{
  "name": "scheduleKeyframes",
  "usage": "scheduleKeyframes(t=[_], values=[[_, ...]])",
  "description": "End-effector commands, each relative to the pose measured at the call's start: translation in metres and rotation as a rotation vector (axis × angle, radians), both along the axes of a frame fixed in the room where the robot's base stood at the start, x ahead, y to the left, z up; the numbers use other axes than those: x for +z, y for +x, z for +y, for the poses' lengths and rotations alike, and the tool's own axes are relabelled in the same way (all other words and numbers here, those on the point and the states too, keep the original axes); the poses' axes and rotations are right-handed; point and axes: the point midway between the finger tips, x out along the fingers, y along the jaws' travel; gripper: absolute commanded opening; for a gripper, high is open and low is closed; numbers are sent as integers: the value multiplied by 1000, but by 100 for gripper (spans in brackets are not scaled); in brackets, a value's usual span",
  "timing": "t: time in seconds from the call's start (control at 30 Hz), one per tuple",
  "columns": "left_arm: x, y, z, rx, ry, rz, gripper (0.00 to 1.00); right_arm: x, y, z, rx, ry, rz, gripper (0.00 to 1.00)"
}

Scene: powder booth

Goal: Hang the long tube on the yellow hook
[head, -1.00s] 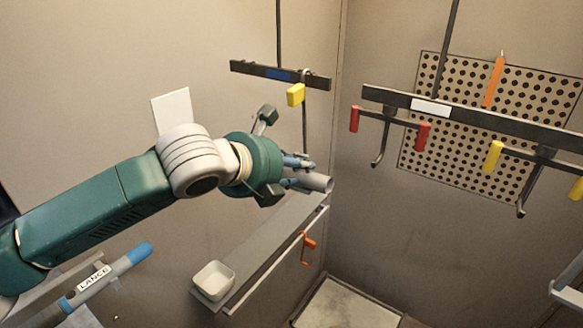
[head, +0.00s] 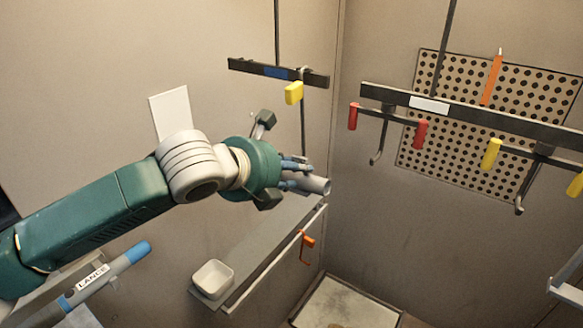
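My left gripper (head: 298,174), on the arm coming in from the left, has its fingers closed around a grey tube (head: 316,185). The tube's round open end sticks out to the right; the rest of it is hidden behind the gripper and wrist, so its length cannot be told. A hanging rail on the right carries a dark hook with yellow end pieces (head: 491,154), to the right of and apart from the tube. My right gripper is not in view.
The right rail (head: 470,122) also carries a hook with red end pieces (head: 420,135). A blue-grey lance (head: 105,277) lies lower left. Open space separates the tube and right rail.

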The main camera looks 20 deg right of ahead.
Motion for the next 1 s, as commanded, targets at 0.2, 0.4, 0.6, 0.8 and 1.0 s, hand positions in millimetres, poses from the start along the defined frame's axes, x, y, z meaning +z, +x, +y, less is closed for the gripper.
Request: scheduleKeyframes(t=[0.2, 0.4, 0.6, 0.8, 1.0], values=[[0, 0, 0, -1, -2, -3, 0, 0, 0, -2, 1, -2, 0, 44], [0, 0, 0, -1, -2, -2, 0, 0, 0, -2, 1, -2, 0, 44], [0, 0, 0, -1, -2, -1, 55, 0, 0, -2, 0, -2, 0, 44], [-2, 0, 0, 0, 2, 1, 55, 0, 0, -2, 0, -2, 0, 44], [5, -6, 8, 0, 0, 0, 55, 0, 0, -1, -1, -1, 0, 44]])
